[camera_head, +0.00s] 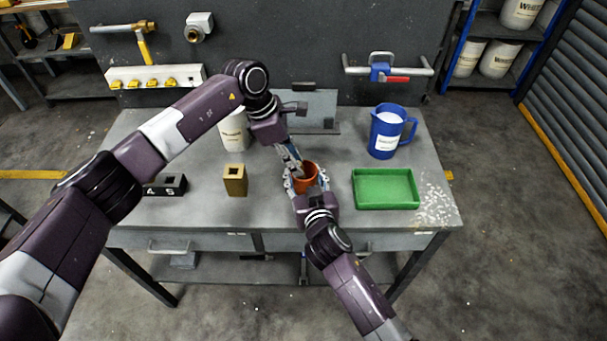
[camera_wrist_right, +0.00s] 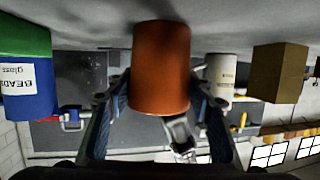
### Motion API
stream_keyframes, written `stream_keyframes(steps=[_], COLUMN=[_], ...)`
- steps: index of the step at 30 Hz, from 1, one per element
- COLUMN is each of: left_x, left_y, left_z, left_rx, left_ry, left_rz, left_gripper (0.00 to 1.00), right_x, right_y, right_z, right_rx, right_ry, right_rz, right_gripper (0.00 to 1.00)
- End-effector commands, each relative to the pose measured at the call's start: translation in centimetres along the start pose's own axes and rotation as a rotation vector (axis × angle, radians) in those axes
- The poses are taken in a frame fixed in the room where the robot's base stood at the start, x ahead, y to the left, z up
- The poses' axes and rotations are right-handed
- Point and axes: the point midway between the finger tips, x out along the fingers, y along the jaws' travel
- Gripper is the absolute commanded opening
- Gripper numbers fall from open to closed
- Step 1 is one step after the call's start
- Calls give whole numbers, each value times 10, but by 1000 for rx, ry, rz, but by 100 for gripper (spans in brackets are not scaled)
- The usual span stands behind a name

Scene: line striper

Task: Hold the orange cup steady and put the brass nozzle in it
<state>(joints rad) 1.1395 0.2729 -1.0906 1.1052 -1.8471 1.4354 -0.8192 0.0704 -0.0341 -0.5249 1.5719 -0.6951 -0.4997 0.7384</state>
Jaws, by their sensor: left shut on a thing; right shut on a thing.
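The orange cup (camera_head: 309,184) stands upright near the front middle of the grey workbench. My right gripper (camera_head: 302,187) is shut on it, with one finger on each side; the cup (camera_wrist_right: 161,70) fills the middle of the upside-down right wrist view, between the fingers of the right gripper (camera_wrist_right: 160,100). My left gripper (camera_head: 296,167) reaches down from above, with its tips at the cup's mouth. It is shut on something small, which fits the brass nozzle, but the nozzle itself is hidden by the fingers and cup. Part of the left gripper (camera_wrist_right: 180,134) shows beyond the cup in the wrist view.
A tan block with a square hole (camera_head: 235,182) and a black numbered block (camera_head: 166,186) stand left of the cup. A white container (camera_head: 234,130) is behind. A green tray (camera_head: 386,204) and blue jug (camera_head: 385,135) are to the right.

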Motion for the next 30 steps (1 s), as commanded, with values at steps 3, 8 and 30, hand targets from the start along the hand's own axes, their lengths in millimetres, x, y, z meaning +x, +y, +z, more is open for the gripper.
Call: stream_keyframes(steps=[3,8,30], left_x=[0,0,-55], left_y=[0,0,2], left_z=[0,0,0], left_rx=[0,0,0], left_ry=[0,0,0], left_rz=[0,0,5], left_gripper=[0,30,41], right_x=[0,0,0], right_y=[0,0,0], right_z=[1,1,1], right_rx=[-1,-1,-1], right_ry=[-1,-1,-1], right_rz=[1,1,1], right_gripper=[23,23,23])
